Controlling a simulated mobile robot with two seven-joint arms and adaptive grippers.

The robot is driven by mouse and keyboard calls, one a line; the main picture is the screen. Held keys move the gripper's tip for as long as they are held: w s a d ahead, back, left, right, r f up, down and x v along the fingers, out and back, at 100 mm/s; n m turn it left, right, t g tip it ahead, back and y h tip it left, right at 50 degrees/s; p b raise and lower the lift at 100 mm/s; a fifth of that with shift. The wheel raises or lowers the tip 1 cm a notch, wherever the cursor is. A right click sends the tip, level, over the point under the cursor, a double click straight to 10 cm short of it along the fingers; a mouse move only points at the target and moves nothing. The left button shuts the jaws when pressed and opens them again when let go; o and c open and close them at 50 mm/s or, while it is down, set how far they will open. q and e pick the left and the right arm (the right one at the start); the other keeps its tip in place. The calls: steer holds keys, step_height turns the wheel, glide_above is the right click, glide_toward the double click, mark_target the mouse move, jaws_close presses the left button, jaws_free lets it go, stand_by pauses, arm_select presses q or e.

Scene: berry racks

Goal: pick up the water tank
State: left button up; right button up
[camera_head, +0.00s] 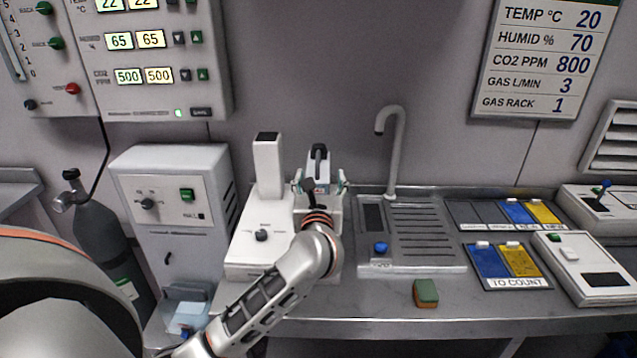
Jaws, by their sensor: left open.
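The water tank (319,166) appears to be the small pale box with a dark handle on top. It sits upright at the back of a white machine with a tall column (269,165), on the steel counter. My left gripper (320,185) is in front of the tank, with its fingers spread to the tank's left and right sides. I cannot tell whether the fingers touch it. The wrist and forearm hide the tank's lower part and some of the machine. My right gripper is not in view.
A sink unit with a tap (392,150) stands just right of the machine. A green and brown sponge (425,293) lies near the counter's front edge. Blue and yellow card trays (505,266) are farther right. A white cabinet (178,215) stands left.

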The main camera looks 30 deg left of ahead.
arm_select(q)
steer(key=x, duration=0.6)
steer(key=shift+s+a+f, duration=0.25)
steer(key=shift+a+f, duration=0.05)
steer(key=shift+f, duration=0.05)
steer(key=shift+c, duration=0.3)
jaws_close()
steer(key=shift+r, duration=0.15)
